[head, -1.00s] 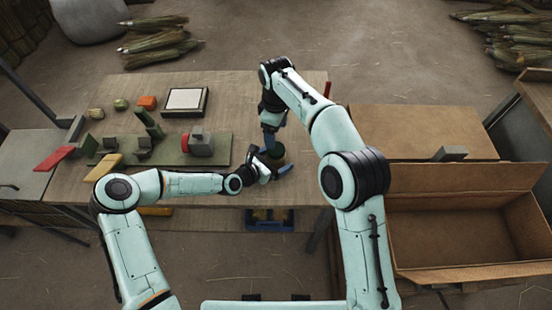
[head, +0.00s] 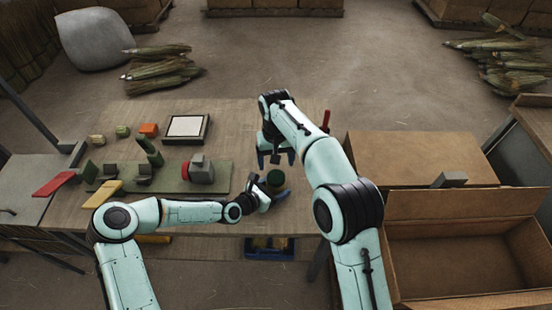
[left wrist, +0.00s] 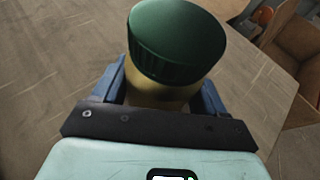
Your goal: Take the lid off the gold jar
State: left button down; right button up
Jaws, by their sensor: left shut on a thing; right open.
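The gold jar (left wrist: 158,95) stands between the blue fingers of my left gripper (head: 271,191), which is shut on its body. In the left wrist view the dark green ribbed lid (left wrist: 177,42) sits on top of the jar. The lid (head: 275,178) also shows in the head view, near the table's front edge; the jar body is mostly hidden there by my left gripper. My right gripper (head: 277,158) is open, its blue fingers spread, just beyond the lid in the picture and apart from it.
The wooden table (head: 245,135) holds a green board (head: 222,178) with a grey and red device (head: 198,170), a framed white pad (head: 186,127) and several small coloured blocks to the left. A large open cardboard box (head: 460,262) stands at the right.

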aim_at(276, 177)
jog(key=m, duration=2.5)
jog(key=shift+r, duration=0.1)
jog(key=m, duration=0.3)
jog(key=shift+w+r, duration=0.1)
jog(key=shift+f+m, duration=0.45)
jog(key=shift+m, duration=0.05)
jog(key=shift+f, duration=3.55)
